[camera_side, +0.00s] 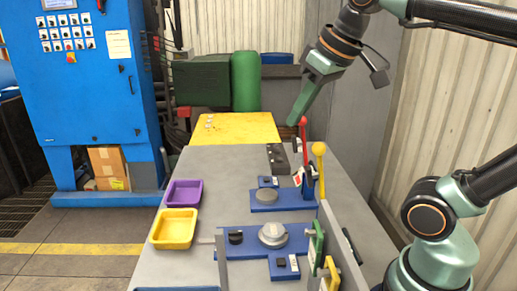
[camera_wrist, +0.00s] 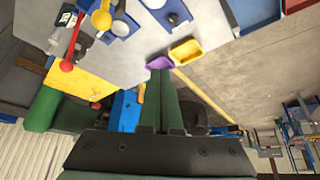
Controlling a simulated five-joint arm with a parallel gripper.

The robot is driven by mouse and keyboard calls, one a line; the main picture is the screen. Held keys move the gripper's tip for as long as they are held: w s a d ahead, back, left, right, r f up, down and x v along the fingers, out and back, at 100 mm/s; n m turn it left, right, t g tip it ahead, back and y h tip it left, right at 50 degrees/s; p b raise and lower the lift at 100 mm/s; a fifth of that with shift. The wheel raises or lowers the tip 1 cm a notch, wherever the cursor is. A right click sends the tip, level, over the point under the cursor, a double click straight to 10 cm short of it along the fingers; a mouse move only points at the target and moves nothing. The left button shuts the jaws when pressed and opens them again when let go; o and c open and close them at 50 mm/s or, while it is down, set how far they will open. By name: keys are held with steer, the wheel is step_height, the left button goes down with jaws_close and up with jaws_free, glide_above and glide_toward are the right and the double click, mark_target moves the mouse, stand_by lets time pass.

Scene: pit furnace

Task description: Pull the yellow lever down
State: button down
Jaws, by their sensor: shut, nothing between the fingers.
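The yellow lever (camera_side: 319,150) has a round knob on a stem and stands upright at the right side of the grey table. Its knob also shows at the upper left of the wrist view (camera_wrist: 101,20). My gripper (camera_side: 293,122) is shut and empty, pointing down and left. In the side view it is above and left of the yellow knob, apart from it. In the wrist view the closed fingers (camera_wrist: 160,75) lie well to the right of and below the knob.
A red lever (camera_side: 303,122) stands just behind the yellow one, close to my fingertips in the side view. Blue-based controls (camera_side: 269,237) and grey panels are in front. A purple tray (camera_side: 185,183) and a yellow tray (camera_side: 174,228) sit at the left. The table's middle-left is clear.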

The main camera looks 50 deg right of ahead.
steer(key=s+d+r+m+g, duration=0.25)
steer(key=d+m, duration=0.55)
steer(key=m, duration=0.5)
steer(key=s+d+r+m+g, duration=0.1)
steer(key=s+d+m+g, duration=0.2)
steer(key=d+m, duration=0.7)
steer(key=shift+w+a+f+m+t, duration=0.1)
steer(key=shift+a+f+m, duration=0.4)
steer(key=shift+f, duration=0.35)
steer(key=shift+w+a+f+m+t, duration=0.1)
steer(key=shift+a+f+m, duration=0.35)
steer(key=shift+f, duration=0.35)
steer(key=shift+w+a+f+m+t, duration=0.1)
steer(key=shift+a+f+m, duration=0.4)
steer(key=shift+f, duration=0.35)
steer(key=w+a+f, duration=0.3)
steer(key=f, duration=0.5)
steer(key=shift+f, duration=0.15)
